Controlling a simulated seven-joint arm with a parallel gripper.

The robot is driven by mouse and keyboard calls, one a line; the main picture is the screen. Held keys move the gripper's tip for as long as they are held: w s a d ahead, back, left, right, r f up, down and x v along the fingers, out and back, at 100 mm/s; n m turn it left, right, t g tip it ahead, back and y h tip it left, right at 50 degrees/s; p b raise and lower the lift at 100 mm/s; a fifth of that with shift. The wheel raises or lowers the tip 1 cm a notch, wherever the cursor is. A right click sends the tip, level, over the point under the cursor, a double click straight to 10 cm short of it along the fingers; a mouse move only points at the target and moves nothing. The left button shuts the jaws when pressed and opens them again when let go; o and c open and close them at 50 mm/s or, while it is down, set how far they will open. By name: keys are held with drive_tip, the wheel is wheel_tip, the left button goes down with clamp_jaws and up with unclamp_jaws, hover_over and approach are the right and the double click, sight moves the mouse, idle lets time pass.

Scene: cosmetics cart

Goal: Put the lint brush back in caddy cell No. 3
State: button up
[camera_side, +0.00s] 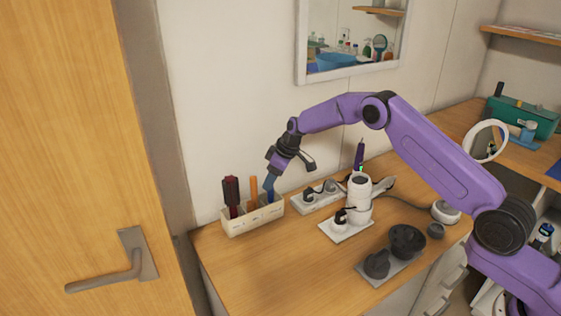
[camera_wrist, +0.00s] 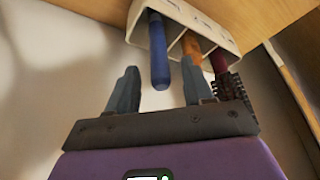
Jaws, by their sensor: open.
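The white caddy (camera_side: 254,220) stands at the table's left end and also shows at the top of the wrist view (camera_wrist: 137,18). Its cells hold a blue handle (camera_wrist: 158,50), an orange handle (camera_side: 253,190) and a dark red bristled brush (camera_side: 231,192). The blue handle stands in the cell at the caddy's right end in the side view, and is probably the lint brush. My gripper (camera_wrist: 160,88) is open over it. In the wrist view the handle's free end appears between the two fingertips, with gaps on both sides. Cell numbers cannot be read.
A power strip (camera_side: 318,197) lies right of the caddy. A white cylindrical device (camera_side: 359,198) stands on a plate with a purple item behind it. A tray with dark round attachments (camera_side: 405,243) is nearer the front. The table in front of the caddy is clear.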

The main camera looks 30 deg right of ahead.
drive_tip(key=v, duration=1)
drive_tip(key=shift+r, duration=0.1)
drive_tip(key=s+a+r+n+g, duration=0.1)
drive_tip(key=s+a+r, duration=0.15)
drive_tip(key=s, duration=0.55)
drive_tip(key=s+a+r+g, duration=0.1)
drive_tip(key=s+a+r, duration=0.15)
drive_tip(key=s, duration=0.45)
drive_tip(key=s+a+r+n+g, duration=0.1)
drive_tip(key=s+a+r, duration=0.15)
drive_tip(key=s, duration=0.55)
drive_tip(key=s+d+n+h, duration=0.1)
drive_tip(key=s+d, duration=0.2)
drive_tip(key=s, duration=0.6)
drive_tip(key=s+d+f, duration=0.1)
drive_tip(key=s+d, duration=0.3)
drive_tip(key=s, duration=0.5)
drive_tip(key=s+d+n+h, duration=0.1)
drive_tip(key=s+d, duration=0.3)
drive_tip(key=s, duration=0.5)
drive_tip(key=shift+s+f+n+h, duration=0.2)
drive_tip(key=shift+s+n+h, duration=0.1)
